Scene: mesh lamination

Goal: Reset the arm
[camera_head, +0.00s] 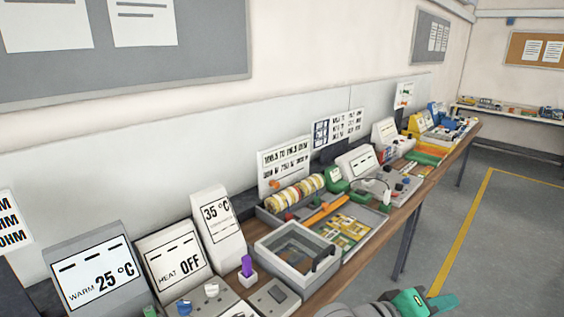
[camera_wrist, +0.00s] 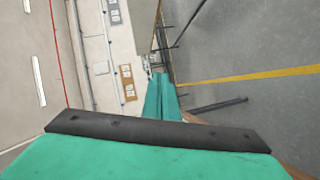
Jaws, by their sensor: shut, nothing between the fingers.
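My gripper (camera_head: 432,302) shows at the bottom of the head view, teal-green with grey arm parts beside it. It is off the front edge of the workbench, over the grey floor. In the wrist view its teal fingers (camera_wrist: 162,97) are together and hold nothing. The wrist view is turned on its side and shows wall, floor and a yellow line past the fingers.
The floor (camera_head: 470,255) on the right is clear, marked by a yellow line (camera_head: 462,238).

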